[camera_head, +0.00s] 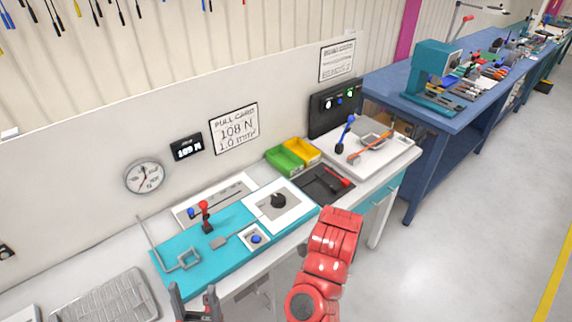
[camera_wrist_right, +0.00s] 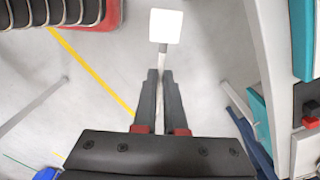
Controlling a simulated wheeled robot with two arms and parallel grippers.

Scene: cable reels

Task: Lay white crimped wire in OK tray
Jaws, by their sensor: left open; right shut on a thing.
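In the right wrist view my right gripper (camera_wrist_right: 160,78) is shut on a thin white wire (camera_wrist_right: 162,62). A white square piece (camera_wrist_right: 165,26) shows at the wire's far end, above the fingertips. Grey floor lies behind it. In the head view my red right arm (camera_head: 330,250) reaches up from the bottom, and its gripper and the wire do not show there. My left gripper (camera_head: 197,302) is open and empty at the bottom edge, in front of the teal bench plate. A green tray (camera_head: 285,160) and a yellow tray (camera_head: 302,150) stand side by side at the wall; no OK label is readable.
A teal plate (camera_head: 175,250) carries a red-knobbed lever and metal fixtures. A blue workbench (camera_head: 440,115) stands beyond open floor.

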